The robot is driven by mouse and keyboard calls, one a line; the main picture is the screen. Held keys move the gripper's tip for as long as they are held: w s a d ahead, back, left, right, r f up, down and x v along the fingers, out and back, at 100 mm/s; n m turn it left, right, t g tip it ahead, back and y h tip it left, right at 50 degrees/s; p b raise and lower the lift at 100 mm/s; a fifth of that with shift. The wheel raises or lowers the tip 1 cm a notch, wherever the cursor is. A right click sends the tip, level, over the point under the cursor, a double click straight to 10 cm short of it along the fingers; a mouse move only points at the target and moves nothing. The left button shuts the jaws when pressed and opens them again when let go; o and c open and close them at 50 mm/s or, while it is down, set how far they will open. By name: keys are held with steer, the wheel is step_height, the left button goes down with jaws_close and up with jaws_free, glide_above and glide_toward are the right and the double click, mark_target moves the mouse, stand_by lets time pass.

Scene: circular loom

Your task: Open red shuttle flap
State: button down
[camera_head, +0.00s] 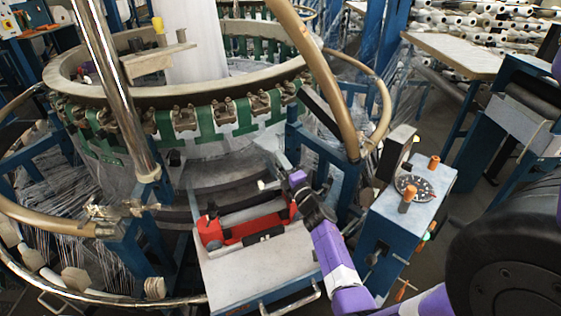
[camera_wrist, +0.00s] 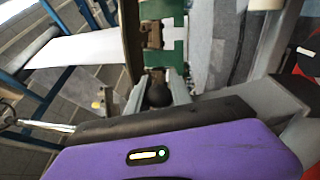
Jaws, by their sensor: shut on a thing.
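The red shuttle (camera_head: 245,230) lies on a pale tray in the head view, with a pale grey bar across its top. Part of the red body also shows at the right edge of the wrist view (camera_wrist: 312,58). My gripper (camera_head: 266,184) is at the shuttle's upper right end, above the red body, coming in from the right. In the wrist view my gripper (camera_wrist: 158,97) has its grey fingers closed around a dark rounded knob (camera_wrist: 157,93). I cannot tell whether this knob belongs to the flap. The flap's outline and how far it stands open are unclear.
The loom's round ring with green holders (camera_head: 205,125) stands behind the shuttle. A bronze tube (camera_head: 325,80) slopes down near my arm. A blue control box (camera_head: 405,215) with orange knobs stands close to the right. The tray's front (camera_head: 235,285) is bare.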

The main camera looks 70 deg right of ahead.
steer(key=c, duration=1.1)
jaws_free()
steer(key=shift+c, duration=0.2)
steer(key=b+v, duration=0.1)
steer(key=v, duration=0.7)
steer(key=shift+d, duration=0.1)
